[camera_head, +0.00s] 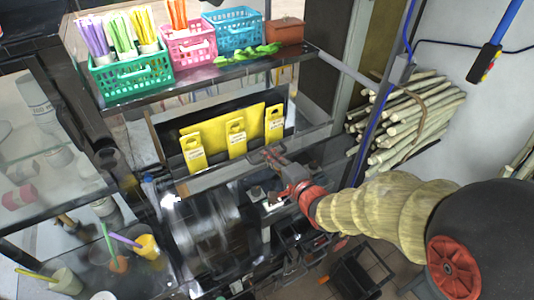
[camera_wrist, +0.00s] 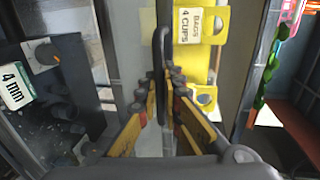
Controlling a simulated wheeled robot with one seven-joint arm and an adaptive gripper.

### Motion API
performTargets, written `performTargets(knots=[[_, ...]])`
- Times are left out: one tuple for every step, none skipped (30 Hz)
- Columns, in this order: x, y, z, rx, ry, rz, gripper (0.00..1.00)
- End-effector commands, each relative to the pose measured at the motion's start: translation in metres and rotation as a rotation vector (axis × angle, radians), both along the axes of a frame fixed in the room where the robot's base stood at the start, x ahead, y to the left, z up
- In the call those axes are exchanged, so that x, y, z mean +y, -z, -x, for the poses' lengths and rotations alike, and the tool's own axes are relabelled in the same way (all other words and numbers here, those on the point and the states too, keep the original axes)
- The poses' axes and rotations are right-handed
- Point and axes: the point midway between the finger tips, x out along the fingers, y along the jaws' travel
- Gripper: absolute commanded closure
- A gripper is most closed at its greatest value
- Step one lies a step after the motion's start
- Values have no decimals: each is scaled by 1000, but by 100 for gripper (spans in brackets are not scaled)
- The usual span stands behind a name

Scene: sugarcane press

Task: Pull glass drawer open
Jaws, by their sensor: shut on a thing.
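The glass drawer (camera_head: 215,181) is a clear-fronted case below the basket shelf, with yellow bags (camera_head: 237,139) showing inside. In the wrist view its pale pane (camera_wrist: 132,35) stands beside yellow bags (camera_wrist: 202,27) labelled "Bags 4 Cups". A dark looped handle (camera_wrist: 160,45) lies between the fingertips of my gripper (camera_wrist: 163,77). My gripper is shut on this handle. In the head view my gripper (camera_head: 268,155) reaches from the right to the drawer's front. The handle is too small to make out there. I cannot tell how far the drawer is open.
Green (camera_head: 135,78), pink (camera_head: 189,45) and blue (camera_head: 237,33) baskets stand on the shelf above. Cups with coloured sticks (camera_head: 148,246) stand at lower left. Sugarcane stalks (camera_head: 405,120) are piled at the right. A black crate (camera_head: 360,272) is on the floor.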

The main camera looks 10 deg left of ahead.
Motion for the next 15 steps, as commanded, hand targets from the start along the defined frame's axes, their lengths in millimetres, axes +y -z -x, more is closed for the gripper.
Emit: performTargets(knots=[[0, 1, 1, 3, 0, 1, 100], [-1, 1, 1, 3, 0, 1, 100], [-1, 2, 1, 3, 0, 1, 100], [-1, 1, 1, 3, 0, 1, 100], [-1, 2, 1, 3, 0, 1, 100], [-1, 2, 1, 3, 0, 1, 100], [-1, 2, 1, 3, 0, 1, 100], [-1, 2, 1, 3, 0, 1, 100], [-1, 2, 1, 3, 0, 1, 100], [-1, 2, 1, 3, 0, 1, 100], [-1, 2, 1, 3, 0, 1, 100], [-1, 2, 1, 3, 0, 1, 90], [-1, 2, 1, 3, 0, 1, 89], [-1, 1, 1, 3, 0, 1, 87], [-1, 1, 1, 3, 0, 1, 85]])
